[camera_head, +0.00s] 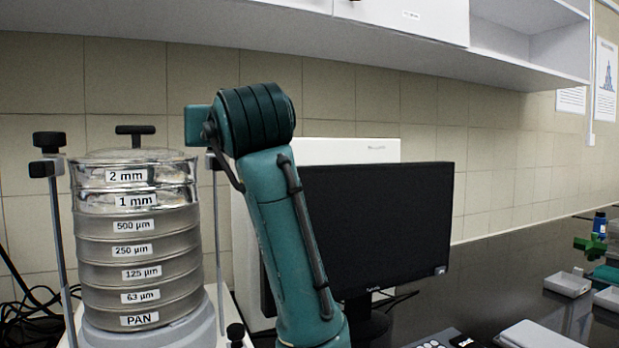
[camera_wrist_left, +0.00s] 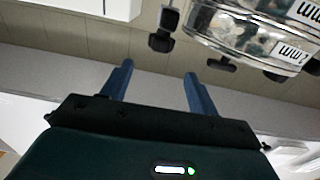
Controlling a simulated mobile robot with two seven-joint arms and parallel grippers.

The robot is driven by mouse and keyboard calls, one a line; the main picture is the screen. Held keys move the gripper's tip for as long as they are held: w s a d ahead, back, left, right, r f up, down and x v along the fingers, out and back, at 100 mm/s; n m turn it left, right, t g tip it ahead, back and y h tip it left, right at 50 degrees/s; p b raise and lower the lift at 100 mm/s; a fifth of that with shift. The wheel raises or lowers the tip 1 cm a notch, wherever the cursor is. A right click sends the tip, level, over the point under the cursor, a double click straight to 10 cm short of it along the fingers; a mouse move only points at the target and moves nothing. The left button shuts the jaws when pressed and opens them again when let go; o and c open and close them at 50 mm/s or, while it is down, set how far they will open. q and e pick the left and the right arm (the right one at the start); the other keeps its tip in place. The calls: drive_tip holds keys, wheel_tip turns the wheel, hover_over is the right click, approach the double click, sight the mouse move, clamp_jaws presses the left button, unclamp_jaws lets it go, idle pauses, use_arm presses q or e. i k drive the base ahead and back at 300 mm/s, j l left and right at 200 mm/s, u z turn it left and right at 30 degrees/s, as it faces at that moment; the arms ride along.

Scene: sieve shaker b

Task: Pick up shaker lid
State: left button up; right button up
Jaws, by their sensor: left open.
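The shaker lid (camera_head: 133,155) sits on top of the sieve stack (camera_head: 140,245) at the left of the head view. It is a shallow clear or metallic disc with a black T-shaped handle (camera_head: 135,131) above its middle. In the left wrist view the stack appears upside down at the upper right, with the lid handle (camera_wrist_left: 222,65) near its edge. My left gripper (camera_wrist_left: 158,69) is open and empty, its two blue fingers apart from the lid and handle. My right gripper is not in view.
Clamp rods with black knobs (camera_head: 48,153) stand on both sides of the stack. My teal arm rises just right of it. A monitor (camera_head: 375,225) and a white box (camera_head: 345,151) stand behind the arm. A shelf (camera_head: 230,40) hangs above. Small trays (camera_head: 567,284) lie far right.

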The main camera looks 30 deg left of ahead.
sight(136, 145)
drive_tip(key=k+l, duration=0.2)
drive_tip(key=l, duration=0.2)
drive_tip(key=k+l, duration=0.45)
drive_tip(key=l, duration=0.3)
